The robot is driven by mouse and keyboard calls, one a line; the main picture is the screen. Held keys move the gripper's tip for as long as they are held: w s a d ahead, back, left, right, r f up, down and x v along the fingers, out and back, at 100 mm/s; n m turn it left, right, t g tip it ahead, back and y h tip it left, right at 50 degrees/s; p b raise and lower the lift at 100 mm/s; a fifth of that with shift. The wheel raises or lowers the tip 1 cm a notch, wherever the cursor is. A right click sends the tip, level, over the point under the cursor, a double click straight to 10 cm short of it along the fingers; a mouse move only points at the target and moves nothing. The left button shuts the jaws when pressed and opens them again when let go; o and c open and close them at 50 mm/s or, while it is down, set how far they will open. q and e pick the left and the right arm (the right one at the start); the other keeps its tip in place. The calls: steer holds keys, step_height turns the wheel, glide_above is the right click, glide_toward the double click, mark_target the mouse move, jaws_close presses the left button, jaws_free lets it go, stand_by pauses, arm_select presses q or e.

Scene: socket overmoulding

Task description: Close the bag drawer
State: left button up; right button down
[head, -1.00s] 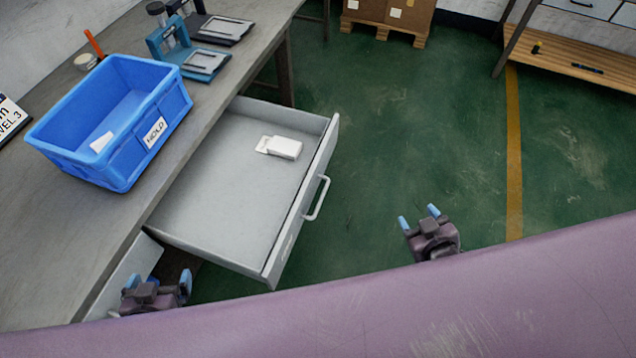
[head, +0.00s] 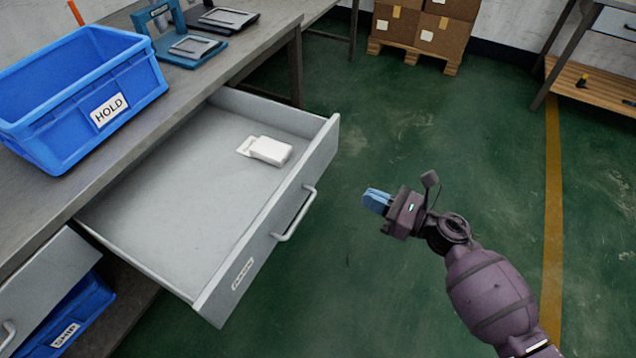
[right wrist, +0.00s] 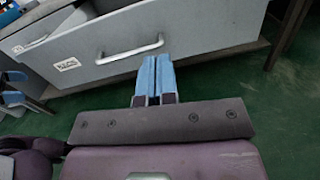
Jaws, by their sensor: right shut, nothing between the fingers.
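The grey drawer (head: 268,262) stands pulled well out from under the bench. Its front carries a bar handle (head: 296,214) and a small label too blurred to read surely. A white packet (head: 268,150) lies inside. My right gripper (head: 376,200) is shut and empty, in front of the drawer front and apart from the handle. In the right wrist view its blue fingers (right wrist: 155,78) point toward the drawer front (right wrist: 105,50), just below the handle (right wrist: 130,48).
A blue HOLD bin (head: 90,85) stands on the bench (head: 165,95). A second drawer front (head: 45,290) and a blue SHIP bin (head: 80,315) are at lower left. Stacked boxes (head: 425,30) stand far back. The green floor before the drawer is clear.

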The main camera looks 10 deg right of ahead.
steer(key=f+n+g, duration=0.1)
glide_toward(303, 174)
steer(key=shift+n, duration=0.3)
steer(key=x, duration=0.6)
steer(key=shift+a+f+b, duration=0.1)
steer(key=shift+f+b, duration=0.05)
steer(key=shift+b, duration=0.25)
steer(key=shift+w+a, duration=0.35)
steer(key=shift+a, duration=0.1)
steer(key=shift+w+a, duration=0.1)
